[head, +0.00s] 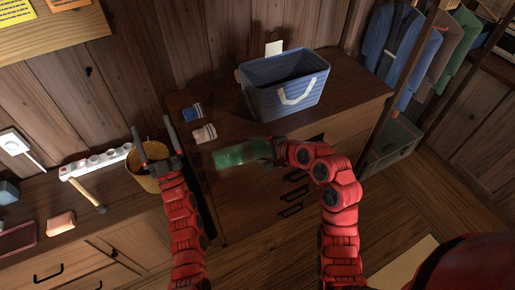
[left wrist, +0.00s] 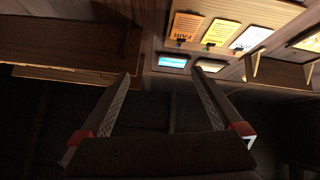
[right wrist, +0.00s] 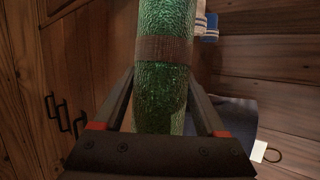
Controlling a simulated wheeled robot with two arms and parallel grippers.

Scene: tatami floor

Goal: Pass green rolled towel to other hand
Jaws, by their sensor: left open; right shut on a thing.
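The green rolled towel (head: 238,153) is held out in front of the dresser, lying roughly level and pointing left in the head view. My right gripper (head: 274,150) is shut on its right end. In the right wrist view the towel (right wrist: 165,60), with a brown band around it, stands between the fingers of my right gripper (right wrist: 162,110). My left gripper (head: 153,138) is open and empty, to the left of the towel and apart from it, with its fingers pointing up. In the left wrist view my left gripper (left wrist: 165,95) shows nothing between its spread fingers.
A blue basket (head: 285,87) stands on the dresser top (head: 345,92). Two small rolled cloths, one blue and white (head: 193,112), one pale (head: 204,134), lie left of it. A wicker basket (head: 150,178) sits behind my left gripper. A hammer (head: 88,195) and power strip (head: 97,163) lie on the left counter.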

